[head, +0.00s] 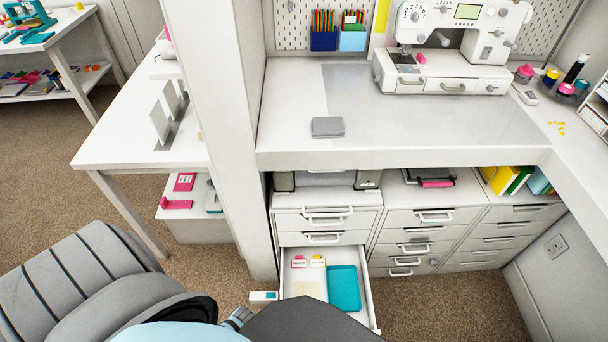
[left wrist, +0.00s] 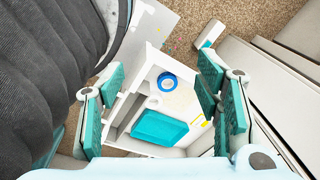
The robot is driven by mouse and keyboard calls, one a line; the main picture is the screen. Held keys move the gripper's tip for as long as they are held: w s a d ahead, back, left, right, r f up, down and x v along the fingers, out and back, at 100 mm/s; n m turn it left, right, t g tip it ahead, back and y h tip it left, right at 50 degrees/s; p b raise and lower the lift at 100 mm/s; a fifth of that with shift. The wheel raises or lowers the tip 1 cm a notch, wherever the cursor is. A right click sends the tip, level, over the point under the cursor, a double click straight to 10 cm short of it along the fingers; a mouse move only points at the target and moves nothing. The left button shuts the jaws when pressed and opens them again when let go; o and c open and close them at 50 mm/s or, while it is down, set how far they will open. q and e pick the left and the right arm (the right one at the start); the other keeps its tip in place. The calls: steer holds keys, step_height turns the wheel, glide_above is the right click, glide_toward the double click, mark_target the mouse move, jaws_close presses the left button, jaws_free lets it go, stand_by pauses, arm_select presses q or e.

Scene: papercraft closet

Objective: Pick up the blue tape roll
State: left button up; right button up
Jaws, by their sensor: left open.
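The blue tape roll (left wrist: 167,81) shows in the left wrist view as a ring with a pale centre. It appears to lie in the open drawer, beside a teal tray (left wrist: 160,127). In the head view I cannot see the roll; my own arm covers the near part of the drawer. My left gripper (left wrist: 160,77) is open, with teal-padded fingers on both sides of the picture. The roll is in view between the fingers, beyond the tips, and nothing is held. My right gripper is not in view.
The open drawer (head: 372,300) holds the teal tray (head: 344,288) and small pink and yellow labelled items. Drawer units (head: 420,235) stand to the right. A white post (head: 228,130) and overhanging worktop (head: 400,152) bound the space. Carpet is clear at lower right.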

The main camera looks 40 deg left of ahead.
arm_select(q)
steer(key=w+f+m+b, duration=0.4)
steer(key=w+f+b, duration=0.6)
steer(key=w+b, duration=0.1)
arm_select(e)
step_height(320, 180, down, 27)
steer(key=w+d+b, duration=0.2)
steer(key=b, duration=1)
arm_select(q)
steer(key=m+b, duration=0.5)
steer(key=m, duration=0.1)
glide_above(298, 314)
steer(key=shift+g+h, duration=0.4)
step_height(298, 314, down, 11)
steer(key=shift+f, duration=0.2)
steer(key=shift+f+b, duration=0.7)
steer(key=shift+f, duration=0.45)
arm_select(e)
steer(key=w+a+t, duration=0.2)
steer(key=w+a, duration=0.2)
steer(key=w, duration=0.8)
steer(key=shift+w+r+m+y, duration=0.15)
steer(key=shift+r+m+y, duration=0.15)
arm_select(q)
steer(key=shift+c, duration=0.5)
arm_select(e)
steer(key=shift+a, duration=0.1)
arm_select(q)
steer(key=c, duration=0.5)
